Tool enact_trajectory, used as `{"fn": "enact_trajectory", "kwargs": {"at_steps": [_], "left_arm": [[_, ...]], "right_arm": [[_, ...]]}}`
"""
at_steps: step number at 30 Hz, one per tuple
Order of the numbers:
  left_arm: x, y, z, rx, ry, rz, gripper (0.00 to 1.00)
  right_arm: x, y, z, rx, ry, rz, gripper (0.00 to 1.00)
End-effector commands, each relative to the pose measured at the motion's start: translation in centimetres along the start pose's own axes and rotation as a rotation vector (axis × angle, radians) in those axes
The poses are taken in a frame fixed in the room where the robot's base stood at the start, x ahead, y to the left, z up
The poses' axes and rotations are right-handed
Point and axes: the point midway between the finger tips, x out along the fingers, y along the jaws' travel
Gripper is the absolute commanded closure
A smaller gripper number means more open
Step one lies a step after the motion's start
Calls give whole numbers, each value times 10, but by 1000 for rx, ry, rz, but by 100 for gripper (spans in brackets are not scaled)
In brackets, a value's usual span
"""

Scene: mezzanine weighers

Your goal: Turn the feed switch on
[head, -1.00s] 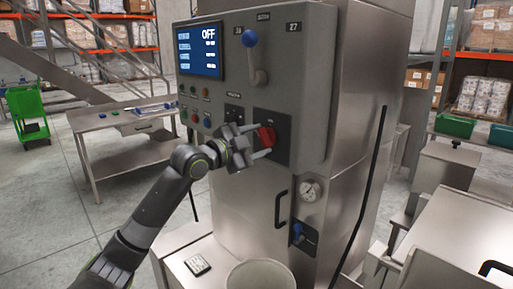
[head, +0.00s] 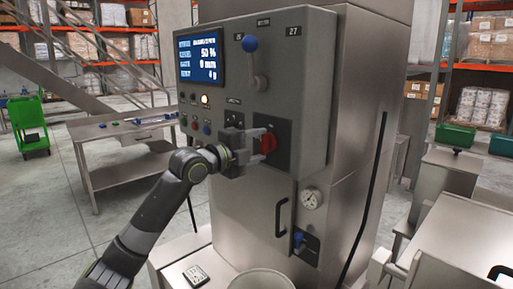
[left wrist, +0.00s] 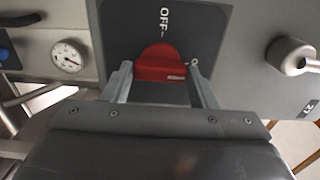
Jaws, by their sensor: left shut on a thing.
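The feed switch is a red rotary knob (head: 269,143) on a dark plate on the front of the grey control box (head: 318,110). In the left wrist view the red knob (left wrist: 160,64) sits between the two fingers, below the printed word OFF, with a white mark on its right side. My left gripper (head: 258,146) reaches it from the left and is shut on it; its fingers also show in the left wrist view (left wrist: 160,82). The display (head: 201,54) is lit with several rows of values, one reading 50 %. My right gripper is out of view.
A blue-knobbed lever (head: 250,44) is above the switch. An amber lamp (head: 205,99) is lit among the buttons. Below are a black handle (head: 281,218), a gauge (head: 312,199) and a small blue-handled valve (head: 299,238). A steel table (head: 112,136) stands at left.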

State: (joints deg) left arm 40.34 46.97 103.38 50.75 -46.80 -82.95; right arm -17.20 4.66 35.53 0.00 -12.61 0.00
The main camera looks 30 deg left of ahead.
Motion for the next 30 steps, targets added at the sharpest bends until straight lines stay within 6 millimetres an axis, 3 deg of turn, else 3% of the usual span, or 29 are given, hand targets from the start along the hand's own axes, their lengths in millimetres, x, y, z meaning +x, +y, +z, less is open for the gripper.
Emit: {"fn": "enact_trajectory", "kwargs": {"at_steps": [13,14,18,30], "left_arm": [[0,1,0,13,-1,2,70],[0,1,0,13,-1,2,45],[0,0,0,12,-1,1,26],[0,0,0,10,-1,1,25]], "right_arm": [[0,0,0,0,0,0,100],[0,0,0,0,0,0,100],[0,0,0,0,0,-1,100],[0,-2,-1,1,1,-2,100]]}}
